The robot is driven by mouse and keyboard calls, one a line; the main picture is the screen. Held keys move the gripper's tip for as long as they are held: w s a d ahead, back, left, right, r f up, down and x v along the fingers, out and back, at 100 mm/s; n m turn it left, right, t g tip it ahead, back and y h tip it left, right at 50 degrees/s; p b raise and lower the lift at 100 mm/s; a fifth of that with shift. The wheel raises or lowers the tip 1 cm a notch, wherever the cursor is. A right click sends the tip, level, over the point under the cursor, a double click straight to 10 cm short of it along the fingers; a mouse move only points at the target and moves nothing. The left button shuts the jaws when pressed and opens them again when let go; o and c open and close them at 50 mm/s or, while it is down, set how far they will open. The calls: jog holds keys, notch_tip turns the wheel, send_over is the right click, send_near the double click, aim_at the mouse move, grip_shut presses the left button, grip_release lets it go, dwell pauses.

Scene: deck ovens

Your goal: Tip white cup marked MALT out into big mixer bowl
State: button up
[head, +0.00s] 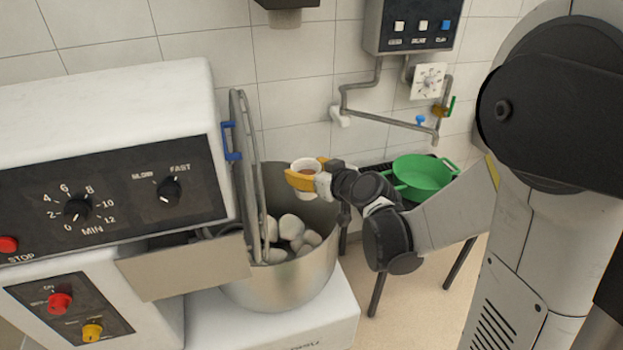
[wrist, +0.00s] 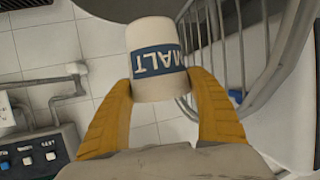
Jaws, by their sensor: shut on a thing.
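The white cup marked MALT (wrist: 155,40) has a blue label band and sits between the yellow fingers of my gripper (wrist: 160,85), which is shut on it. The steel bowl holds several pale lumps (head: 290,230). The bowl's left part is hidden by the mixer's guard and a metal plate.
The wire guard (head: 245,160) stands upright at the bowl's left, close to the cup. The mixer body (head: 110,150) fills the left. A green colander (head: 425,175) rests on a dark stand to the right. Pipes and a control box (head: 420,25) are on the tiled wall.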

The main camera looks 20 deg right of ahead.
jog(key=w+a+f+h+b, duration=0.1)
jog(key=w+f+b, duration=0.2)
jog(key=w+f, duration=0.3)
jog(key=w+a+f+b, duration=0.2)
jog(key=w+f+b, duration=0.15)
jog(key=w, duration=0.45)
jog(key=w+d+f+m+g+y+b, duration=0.1)
jog(key=d+f+m+g+y, duration=0.1)
jog(key=m+y, duration=0.4)
jog(key=w+d+f+m+g+y, duration=0.1)
jog(key=f+m+g+y, duration=0.3)
jog(key=m+g+y, duration=0.2)
jog(key=shift+w+d+f+m+g+b, duration=0.3)
jog(key=shift+d+f+m+b, duration=0.05)
jog(key=shift+m, duration=0.95)
jog(key=shift+a, duration=0.1)
